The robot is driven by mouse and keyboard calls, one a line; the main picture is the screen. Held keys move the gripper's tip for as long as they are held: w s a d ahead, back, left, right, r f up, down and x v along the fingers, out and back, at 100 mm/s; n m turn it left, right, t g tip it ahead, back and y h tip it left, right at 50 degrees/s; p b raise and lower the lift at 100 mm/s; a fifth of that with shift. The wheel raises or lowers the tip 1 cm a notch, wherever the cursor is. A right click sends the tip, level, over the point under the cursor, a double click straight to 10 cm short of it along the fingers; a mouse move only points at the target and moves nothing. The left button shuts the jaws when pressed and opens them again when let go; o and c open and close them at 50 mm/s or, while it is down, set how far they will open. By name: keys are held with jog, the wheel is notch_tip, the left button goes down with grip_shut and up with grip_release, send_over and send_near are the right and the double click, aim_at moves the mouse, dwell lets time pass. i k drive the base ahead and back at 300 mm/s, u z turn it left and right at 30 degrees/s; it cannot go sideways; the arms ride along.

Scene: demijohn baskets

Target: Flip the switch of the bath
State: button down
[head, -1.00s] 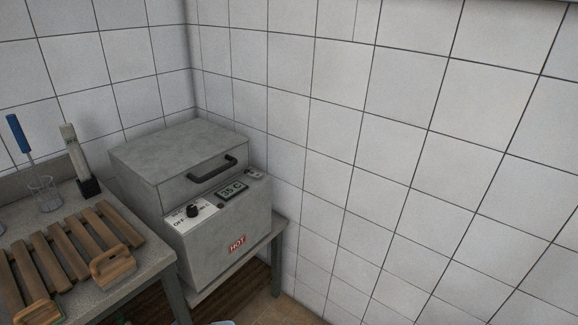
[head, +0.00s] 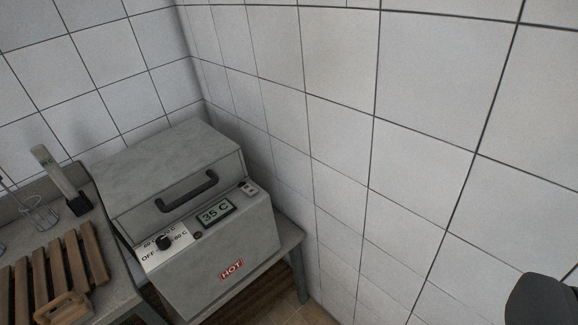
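The bath (head: 180,165) is a grey box with a closed lid and a black lid handle (head: 187,191), standing in the corner on a low stand. Its sloped front panel has a small switch (head: 247,188) at the upper right; its position is too small to tell. A display (head: 215,212) reads 35 C. A black knob (head: 163,243) sits on a white plate marked OFF and with temperatures; where it points is unclear. A dark rounded part (head: 543,300), likely of my gripper, shows at the lower right edge, well apart from the bath. Its fingertips are not visible.
A grey table (head: 122,297) at the left bears a wooden slatted rack (head: 50,270), a glass beaker (head: 40,215) and an upright tool in a dark base (head: 62,180). Tiled walls (head: 330,130) stand close behind and right of the bath. The space before the right wall looks clear.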

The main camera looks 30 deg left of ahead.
aim_at(247, 189)
jog(key=u, duration=0.4)
jog(key=i, duration=1.05)
jog(key=u, duration=0.75)
